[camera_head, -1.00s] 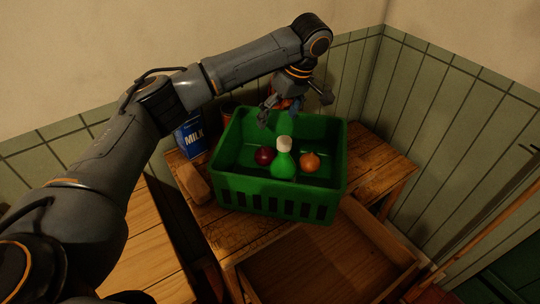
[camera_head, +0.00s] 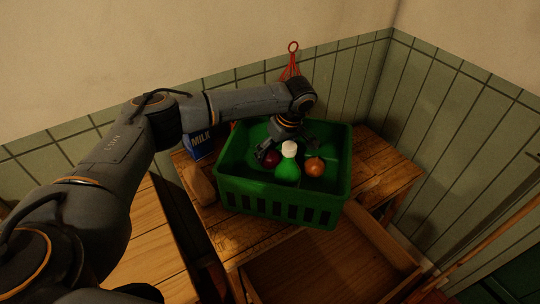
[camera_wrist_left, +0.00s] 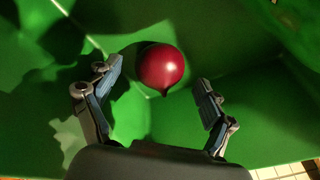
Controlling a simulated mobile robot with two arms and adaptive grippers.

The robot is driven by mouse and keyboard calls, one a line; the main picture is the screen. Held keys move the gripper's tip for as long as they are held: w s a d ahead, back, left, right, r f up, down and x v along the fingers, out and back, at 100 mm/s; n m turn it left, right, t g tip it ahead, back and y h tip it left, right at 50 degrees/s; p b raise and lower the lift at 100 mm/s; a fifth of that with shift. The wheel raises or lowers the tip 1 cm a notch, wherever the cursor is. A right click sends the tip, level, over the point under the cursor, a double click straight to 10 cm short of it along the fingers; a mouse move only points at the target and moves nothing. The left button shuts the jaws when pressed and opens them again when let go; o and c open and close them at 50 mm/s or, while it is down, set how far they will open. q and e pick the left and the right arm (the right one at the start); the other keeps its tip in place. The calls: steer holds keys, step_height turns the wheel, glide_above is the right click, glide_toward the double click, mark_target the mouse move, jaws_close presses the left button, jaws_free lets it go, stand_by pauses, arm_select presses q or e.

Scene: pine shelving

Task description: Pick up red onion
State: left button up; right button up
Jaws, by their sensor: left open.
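The red onion (camera_head: 271,159) lies inside the green crate (camera_head: 262,190), left of a green bottle with a white cap (camera_head: 288,166). In the left wrist view the onion (camera_wrist_left: 161,68) is dark red and round, on the crate floor close to a corner. My left gripper (camera_head: 284,150) reaches down into the crate from above. In the left wrist view its two fingers (camera_wrist_left: 158,100) are spread, one on each side below the onion, with nothing between them. The onion sits just beyond the fingertips. My right gripper is not in view.
An orange-brown onion-like item (camera_head: 314,167) lies right of the bottle in the crate. The crate walls surround the gripper. A blue milk carton (camera_head: 203,140) and a loaf-like brown item (camera_head: 199,184) stand left of the crate on the wooden table (camera_head: 385,165).

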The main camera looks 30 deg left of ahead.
arm_select(q)
steer(key=shift+x, duration=1.05)
steer(key=c, duration=1.3)
